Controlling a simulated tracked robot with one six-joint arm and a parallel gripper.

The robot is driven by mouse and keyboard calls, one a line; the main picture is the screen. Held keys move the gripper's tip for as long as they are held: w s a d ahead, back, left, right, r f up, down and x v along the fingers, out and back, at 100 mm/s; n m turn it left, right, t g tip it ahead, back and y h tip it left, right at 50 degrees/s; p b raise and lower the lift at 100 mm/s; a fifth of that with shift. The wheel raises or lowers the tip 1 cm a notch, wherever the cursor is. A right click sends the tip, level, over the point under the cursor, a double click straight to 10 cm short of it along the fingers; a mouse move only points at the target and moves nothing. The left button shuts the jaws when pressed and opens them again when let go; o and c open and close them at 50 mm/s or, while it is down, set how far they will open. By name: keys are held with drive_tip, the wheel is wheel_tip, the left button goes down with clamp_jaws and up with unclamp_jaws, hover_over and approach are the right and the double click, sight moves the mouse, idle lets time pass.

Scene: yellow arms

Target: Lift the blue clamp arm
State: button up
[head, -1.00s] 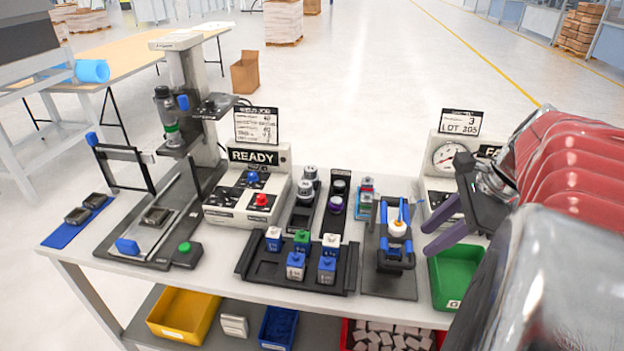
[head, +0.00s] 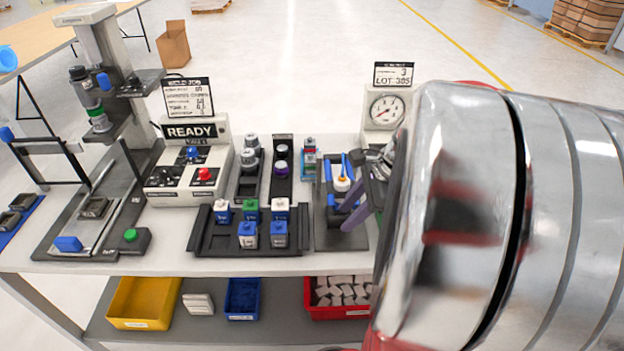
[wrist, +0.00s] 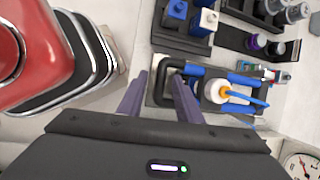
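The blue clamp arm (head: 346,165) belongs to a dark fixture on the right of the bench. It has two blue bars and a black loop handle (wrist: 160,86); its blue bars also show in the wrist view (wrist: 245,80). It lies low around a white-capped part (wrist: 217,91) with an orange and blue tip. My gripper (wrist: 160,82) has purple fingers, spread apart. The near bar of the handle appears between them in the wrist view; I cannot tell contact. In the head view my gripper (head: 365,208) is partly hidden by my arm.
A black tray (head: 215,240) with several small blocks stands left of the fixture. A gauge box (head: 386,108) stands behind it. A READY control box (head: 190,160) and a press (head: 105,60) stand farther left. Bins, including a red one (head: 312,308), sit on the lower shelf.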

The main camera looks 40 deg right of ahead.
drive_tip(key=shift+c, duration=0.5)
clamp_jaws()
drive_tip(key=shift+d, duration=0.15)
